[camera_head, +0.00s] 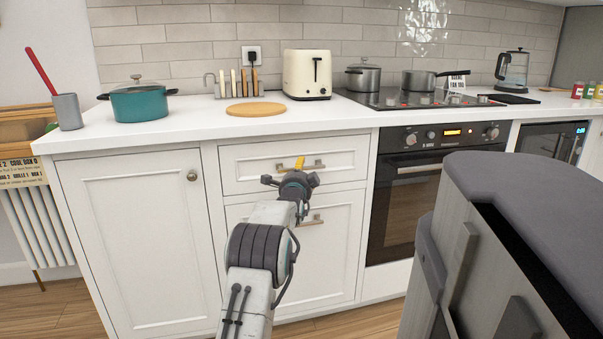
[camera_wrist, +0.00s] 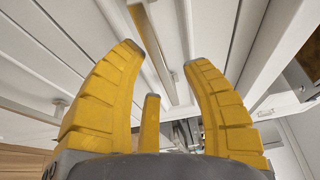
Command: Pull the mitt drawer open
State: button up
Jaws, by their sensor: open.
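The drawer (camera_head: 243,170) is a white panelled front just under the worktop, and it looks shut, flush with the cabinet. Its brass bar handle (camera_head: 319,166) is partly hidden behind my gripper (camera_head: 299,164). In the wrist view, the handle (camera_wrist: 152,42) runs lengthwise between the two yellow fingertips of my gripper (camera_wrist: 163,55). The fingers are open, one on each side of the bar. I cannot tell whether either finger touches it.
Below is a larger white front with its own bar handle (camera_head: 312,221). A cupboard door (camera_head: 135,240) is left and an oven (camera_head: 405,200) right. On the worktop (camera_head: 210,128) stand a teal pot (camera_head: 140,104), a round board (camera_head: 256,109) and a cream toaster (camera_head: 307,74).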

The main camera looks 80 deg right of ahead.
jog(key=shift+d, duration=0.25)
jog(key=shift+c, duration=0.3)
grip_shut()
dwell(0.4)
